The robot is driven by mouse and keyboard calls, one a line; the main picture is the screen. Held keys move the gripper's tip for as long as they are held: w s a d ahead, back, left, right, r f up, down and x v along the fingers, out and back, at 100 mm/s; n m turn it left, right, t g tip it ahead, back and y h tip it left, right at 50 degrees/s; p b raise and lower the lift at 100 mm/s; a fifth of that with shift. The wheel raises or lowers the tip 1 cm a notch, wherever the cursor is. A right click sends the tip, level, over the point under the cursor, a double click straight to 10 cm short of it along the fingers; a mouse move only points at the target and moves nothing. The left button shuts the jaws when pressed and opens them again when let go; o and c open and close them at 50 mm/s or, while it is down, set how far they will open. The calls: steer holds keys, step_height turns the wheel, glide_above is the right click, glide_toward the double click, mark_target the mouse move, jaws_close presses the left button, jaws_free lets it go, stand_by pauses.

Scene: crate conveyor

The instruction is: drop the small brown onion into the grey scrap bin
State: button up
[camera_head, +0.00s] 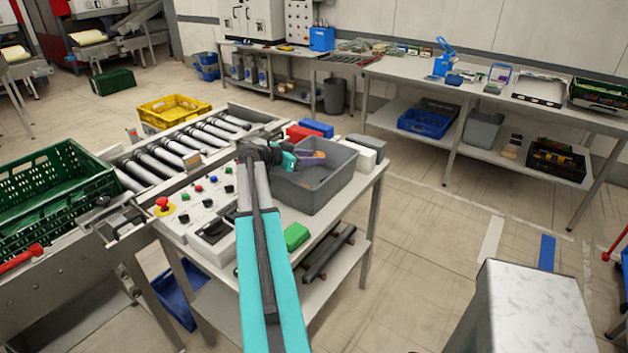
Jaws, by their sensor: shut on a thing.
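The grey scrap bin (318,196) is an open, dark grey tub on the right end of the control table, beside the rollers. My arm reaches forward from the bottom of the picture, and my gripper (301,157) is over the bin's opening, near its far left part. The jaws are shut on a small orange-brown thing (308,154), which fits the brown onion. It is tiny here and partly covered by the gripper. A purple patch shows just beside it; I cannot tell what that is. The bin's floor is partly hidden by my arm.
Red and blue boxes (310,130) stand behind the bin, and white and grey blocks (362,154) at its right. A green block (296,237) lies in front. The control panel (198,206) and a green crate (55,190) are at the left. Open floor lies right.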

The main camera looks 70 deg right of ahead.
steer(key=o, duration=1.1)
steer(key=shift+o, duration=0.2)
steer(key=b+v, duration=0.4)
steer(key=v, duration=1)
steer(key=shift+b, duration=0.35)
steer(key=shift+s+f, duration=0.1)
